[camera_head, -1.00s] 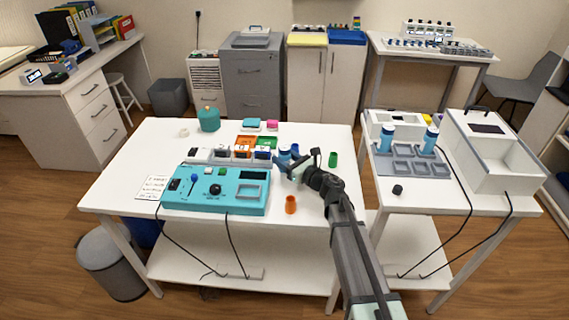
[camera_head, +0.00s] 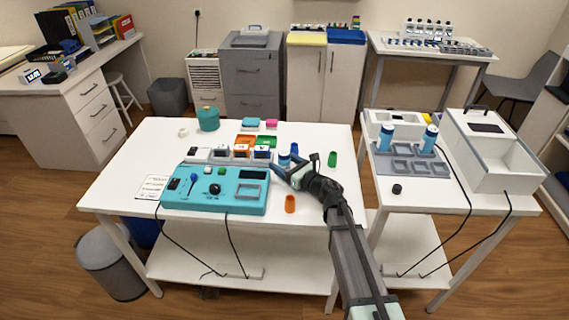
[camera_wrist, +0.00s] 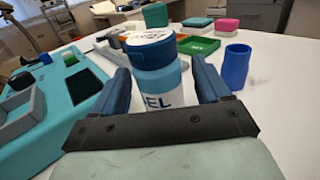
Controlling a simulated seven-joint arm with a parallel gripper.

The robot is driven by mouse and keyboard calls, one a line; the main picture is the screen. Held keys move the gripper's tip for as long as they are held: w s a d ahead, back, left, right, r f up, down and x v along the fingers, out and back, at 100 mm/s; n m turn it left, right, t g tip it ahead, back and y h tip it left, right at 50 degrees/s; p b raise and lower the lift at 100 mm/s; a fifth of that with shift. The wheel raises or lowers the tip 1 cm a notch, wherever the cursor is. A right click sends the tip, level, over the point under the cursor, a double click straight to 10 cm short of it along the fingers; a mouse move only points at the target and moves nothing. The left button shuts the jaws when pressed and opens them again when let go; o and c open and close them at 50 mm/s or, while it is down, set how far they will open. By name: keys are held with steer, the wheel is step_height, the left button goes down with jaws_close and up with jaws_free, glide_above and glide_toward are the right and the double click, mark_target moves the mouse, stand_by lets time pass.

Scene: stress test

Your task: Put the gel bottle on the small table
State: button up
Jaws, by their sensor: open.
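The gel bottle, white with a blue band, a dark blue cap and the letters "EL" showing, stands upright in the wrist view (camera_wrist: 155,75). It also shows in the head view (camera_head: 284,160), on the large white table (camera_head: 135,150), right of the teal device. My gripper (camera_head: 282,170) is open and low at the bottle. In the wrist view its two blue fingers (camera_wrist: 158,88) stand on either side of the bottle; contact cannot be told. The bottle's lower part is hidden by the gripper. A smaller white table (camera_head: 440,208) stands to the right.
A teal device (camera_head: 240,205) lies left of my gripper. Cups stand close by: orange (camera_head: 290,203), green (camera_head: 332,159) and blue (camera_wrist: 237,66). The smaller table bears a grey rack (camera_head: 383,165) with two blue-capped bottles and a white box (camera_head: 510,165); its front has bare room.

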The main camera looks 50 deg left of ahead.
steer(key=shift+r, duration=0.2)
steer(key=d, duration=0.8)
steer(key=w+d, duration=0.1)
steer(key=d, duration=0.3)
